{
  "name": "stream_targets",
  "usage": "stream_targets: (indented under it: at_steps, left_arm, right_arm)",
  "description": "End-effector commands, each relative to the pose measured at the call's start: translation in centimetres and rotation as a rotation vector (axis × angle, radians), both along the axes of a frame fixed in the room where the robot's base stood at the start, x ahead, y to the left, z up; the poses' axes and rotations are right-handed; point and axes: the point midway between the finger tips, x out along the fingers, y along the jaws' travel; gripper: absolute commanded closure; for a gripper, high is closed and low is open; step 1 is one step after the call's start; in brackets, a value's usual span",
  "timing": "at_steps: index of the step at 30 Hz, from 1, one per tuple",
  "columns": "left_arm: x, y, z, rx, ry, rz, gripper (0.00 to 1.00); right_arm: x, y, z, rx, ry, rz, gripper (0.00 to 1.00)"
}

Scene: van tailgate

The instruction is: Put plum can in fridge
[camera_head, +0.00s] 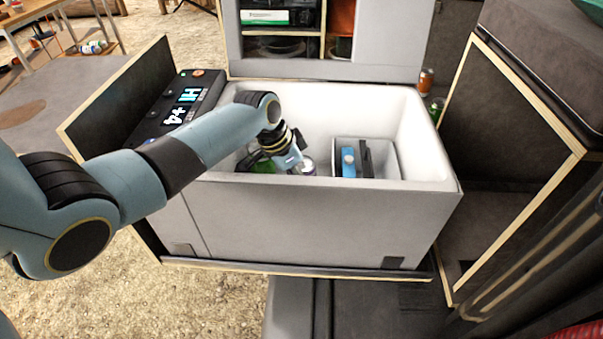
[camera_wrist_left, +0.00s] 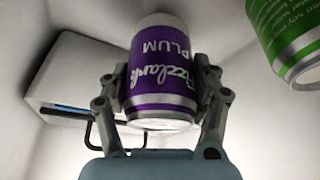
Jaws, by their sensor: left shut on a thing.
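The plum can (camera_wrist_left: 160,75) is purple and silver with "PLUM" on its label. In the left wrist view it sits between the two fingers of my left gripper (camera_wrist_left: 162,100), which is shut on it. In the head view my left arm reaches down into the open fridge (camera_head: 325,230), a grey box with a white interior. The can (camera_head: 308,167) shows there only in part beside the gripper (camera_head: 290,165), inside the fridge. Whether it touches the fridge floor is hard to tell. My right gripper is not in view.
A green can (camera_wrist_left: 285,40) is close to the plum can; green also shows beside the gripper (camera_head: 262,166). A compartment (camera_head: 385,150) with blue and dark items takes up the fridge's right part. An orange can (camera_head: 426,80) stands outside, behind the fridge's right corner.

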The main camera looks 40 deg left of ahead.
Motion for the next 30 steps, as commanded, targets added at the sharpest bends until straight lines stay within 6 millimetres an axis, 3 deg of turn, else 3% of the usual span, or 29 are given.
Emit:
stream_targets:
  at_steps: [14, 15, 21, 30]
  left_arm:
    - [0.12, -0.02, -0.77, -0.001, -0.003, 0.000, 0.85]
    - [0.13, -0.02, -0.76, -0.001, -0.003, 0.000, 0.34]
    - [0.09, -0.01, -0.80, 0.000, -0.002, 0.000, 0.07]
    - [-0.05, 0.07, -0.75, 0.000, 0.000, 0.000, 0.07]
  right_arm:
    - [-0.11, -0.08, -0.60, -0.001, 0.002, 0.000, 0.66]
    - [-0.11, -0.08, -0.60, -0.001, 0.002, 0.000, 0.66]
    - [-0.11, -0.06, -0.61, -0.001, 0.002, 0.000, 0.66]
    - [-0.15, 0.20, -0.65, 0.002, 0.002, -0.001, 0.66]
